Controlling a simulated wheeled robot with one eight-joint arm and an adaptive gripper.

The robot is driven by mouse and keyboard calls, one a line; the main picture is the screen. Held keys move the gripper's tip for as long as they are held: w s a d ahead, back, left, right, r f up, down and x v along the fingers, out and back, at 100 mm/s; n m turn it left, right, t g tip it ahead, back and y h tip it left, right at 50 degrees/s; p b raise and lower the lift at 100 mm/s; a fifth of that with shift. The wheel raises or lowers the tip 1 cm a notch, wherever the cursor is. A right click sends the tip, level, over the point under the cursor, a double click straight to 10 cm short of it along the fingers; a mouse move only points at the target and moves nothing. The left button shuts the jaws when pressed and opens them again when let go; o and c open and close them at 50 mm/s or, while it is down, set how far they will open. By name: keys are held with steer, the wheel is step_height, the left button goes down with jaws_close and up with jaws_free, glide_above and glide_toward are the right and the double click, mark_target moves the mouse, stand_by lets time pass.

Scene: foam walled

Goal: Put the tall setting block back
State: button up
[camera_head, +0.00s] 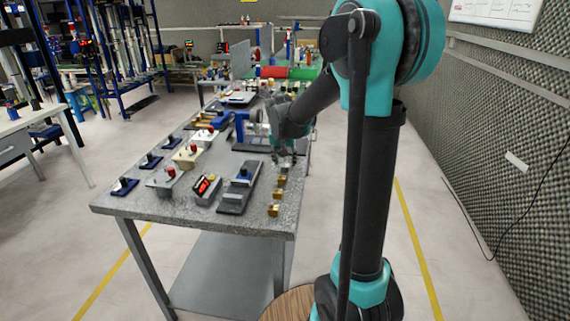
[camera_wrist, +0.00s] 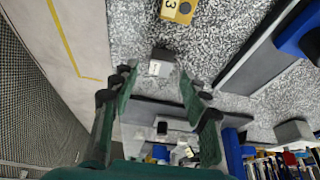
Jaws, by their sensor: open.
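In the wrist view my gripper (camera_wrist: 158,82) is open, its two green-padded fingers spread with nothing clasped between them. A small dark grey block with a white label (camera_wrist: 161,63) lies on the speckled bench just beyond the fingertips, roughly centred between them. I cannot tell for sure whether it is the tall setting block. In the head view my gripper (camera_head: 287,157) hangs low over the bench's right edge, close above a greyish block (camera_head: 284,168). The fingertips' exact height over it is unclear.
Several brass blocks (camera_head: 277,196) line the bench's right edge; one marked 3 (camera_wrist: 178,9) shows in the wrist view. A grey stand with a blue part (camera_head: 239,187) is left of them. Switch boxes, including one with a red knob (camera_head: 166,178), fill the speckled bench's (camera_head: 255,220) left.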

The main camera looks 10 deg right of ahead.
steer(key=v, duration=0.9)
steer(key=shift+r, duration=0.25)
